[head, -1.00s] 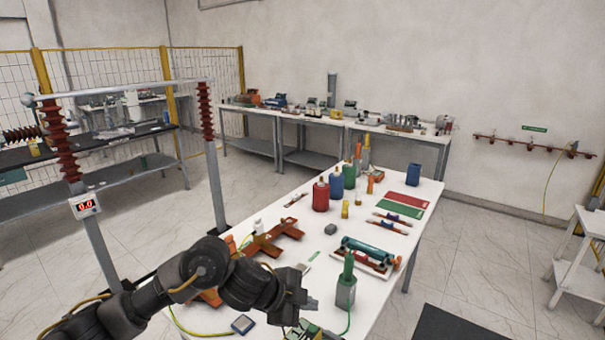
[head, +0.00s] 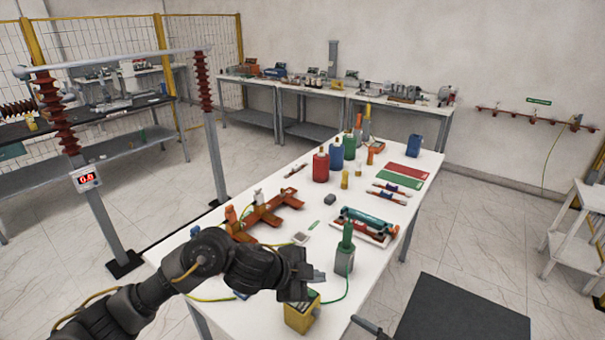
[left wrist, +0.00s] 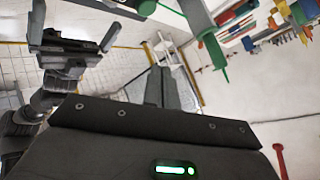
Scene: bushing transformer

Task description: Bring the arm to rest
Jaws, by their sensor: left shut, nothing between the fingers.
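My left arm comes in from the lower left in the head view. Its black gripper (head: 319,276) hangs over the near part of the white table (head: 225,316), above and beside a yellow box (head: 301,314). It is shut and empty. In the left wrist view its grey fingers (left wrist: 160,88) are together with nothing between them. My right gripper (left wrist: 73,38) shows at the upper left of the left wrist view, with its fingers apart and nothing clear between them.
A grey block with a green top (head: 345,251) stands just right of my left gripper. A brown cross-shaped stand (head: 265,218) and red and blue cylinders (head: 321,166) are farther back. A dark flat panel (head: 462,310) is at lower right.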

